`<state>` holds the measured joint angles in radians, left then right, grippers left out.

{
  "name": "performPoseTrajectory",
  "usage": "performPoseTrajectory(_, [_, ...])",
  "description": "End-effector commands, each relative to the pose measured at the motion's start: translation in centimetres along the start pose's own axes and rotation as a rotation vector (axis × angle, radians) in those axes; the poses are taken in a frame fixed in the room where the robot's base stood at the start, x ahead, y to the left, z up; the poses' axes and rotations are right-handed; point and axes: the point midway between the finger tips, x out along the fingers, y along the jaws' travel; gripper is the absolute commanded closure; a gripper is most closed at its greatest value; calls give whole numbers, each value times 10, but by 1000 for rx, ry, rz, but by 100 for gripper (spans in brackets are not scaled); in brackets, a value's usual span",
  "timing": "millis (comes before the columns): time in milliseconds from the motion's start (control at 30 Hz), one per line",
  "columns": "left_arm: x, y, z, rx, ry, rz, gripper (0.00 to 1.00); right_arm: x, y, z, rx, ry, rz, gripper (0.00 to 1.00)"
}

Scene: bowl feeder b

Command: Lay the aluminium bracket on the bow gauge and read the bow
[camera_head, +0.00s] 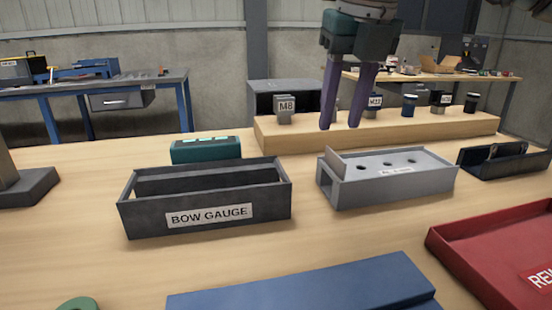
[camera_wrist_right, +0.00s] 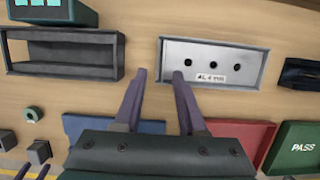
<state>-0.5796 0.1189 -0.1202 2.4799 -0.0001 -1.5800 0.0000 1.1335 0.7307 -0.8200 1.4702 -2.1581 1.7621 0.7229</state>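The aluminium bracket (camera_head: 420,186) is a light grey angled piece with several holes and a small label. It rests on the bench at centre right, apart from the gauge, and also shows in the right wrist view (camera_wrist_right: 226,72). The bow gauge (camera_head: 140,222) is a dark open-topped frame with a "BOW GAUGE" label, left of the bracket; nothing lies on it. It shows at upper left in the right wrist view (camera_wrist_right: 75,71). My right gripper (camera_head: 340,126) hangs above the bench behind the bracket, fingers apart and empty.
A wooden rack (camera_head: 440,131) with labelled pieces stands behind the bracket. A teal box (camera_head: 206,150) stands behind the gauge. A blue slab (camera_head: 310,288) and a red tray (camera_head: 500,238) lie in front. A dark holder (camera_head: 505,164) is at right. A green PASS tray (camera_wrist_right: 290,147) shows in the wrist view.

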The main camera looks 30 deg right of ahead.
Motion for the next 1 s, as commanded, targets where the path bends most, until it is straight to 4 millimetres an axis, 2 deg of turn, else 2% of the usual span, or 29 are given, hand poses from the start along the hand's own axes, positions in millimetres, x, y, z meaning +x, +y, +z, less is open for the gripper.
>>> performPoseTrajectory(167, [0, 0, 0, 0, 0, 0, 29, 17, -1, -1, -1, 1, 1, 60])
performPoseTrajectory(433, [2, 0, 1, 0, 0, 0, 29, 57, -6, -2, -3, 2, 3, 60])
performPoseTrajectory(733, [2, 0, 1, 0, 0, -1, 29, 63, -7, -1, -4, -1, 3, 60])
performPoseTrajectory(1000, [2, 0, 1, 1, -1, -1, 29, 62, -6, -1, -4, -2, 4, 89])
